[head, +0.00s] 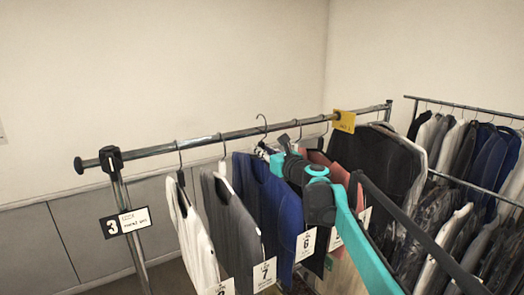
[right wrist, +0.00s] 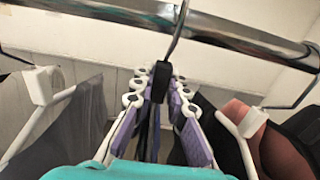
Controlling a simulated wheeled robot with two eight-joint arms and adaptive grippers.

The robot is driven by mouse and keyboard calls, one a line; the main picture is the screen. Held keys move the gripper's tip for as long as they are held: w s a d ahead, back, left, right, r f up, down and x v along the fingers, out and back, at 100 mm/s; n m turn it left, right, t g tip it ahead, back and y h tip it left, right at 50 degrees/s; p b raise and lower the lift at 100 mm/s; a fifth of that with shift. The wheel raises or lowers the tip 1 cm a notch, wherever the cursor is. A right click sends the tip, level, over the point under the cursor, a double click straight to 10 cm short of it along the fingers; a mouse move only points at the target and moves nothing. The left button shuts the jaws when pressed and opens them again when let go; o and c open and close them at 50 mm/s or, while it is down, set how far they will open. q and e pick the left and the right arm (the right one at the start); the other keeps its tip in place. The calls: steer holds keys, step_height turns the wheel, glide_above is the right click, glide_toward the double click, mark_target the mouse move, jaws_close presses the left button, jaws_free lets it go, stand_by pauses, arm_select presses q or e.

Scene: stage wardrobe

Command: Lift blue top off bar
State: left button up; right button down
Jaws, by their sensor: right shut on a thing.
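The blue top (head: 268,205) hangs among other garments under the metal bar (head: 225,137). My right gripper (head: 276,152) reaches in from the right at its shoulder, just below the bar. In the right wrist view the fingers of my right gripper (right wrist: 160,100) are shut on the black hanger neck (right wrist: 160,80). The hanger hook (right wrist: 181,25) rises from it across the front of the bar. In the head view the hook (head: 262,121) stands higher over the bar than its neighbours; whether it is clear of the bar I cannot tell. My left gripper is out of view.
A white top (head: 195,235) and a grey top (head: 232,222) hang left of the blue one. A red top (head: 335,172) and a black jacket (head: 375,160) hang close on the right. A yellow tag (head: 344,121) sits on the bar. A second full rack (head: 465,106) stands at right.

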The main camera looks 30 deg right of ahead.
steer(key=shift+s, duration=0.1)
steer(key=shift+s+d, duration=0.15)
steer(key=shift+s, duration=1.8)
steer(key=shift+s+d, duration=0.15)
steer(key=shift+s, duration=1.8)
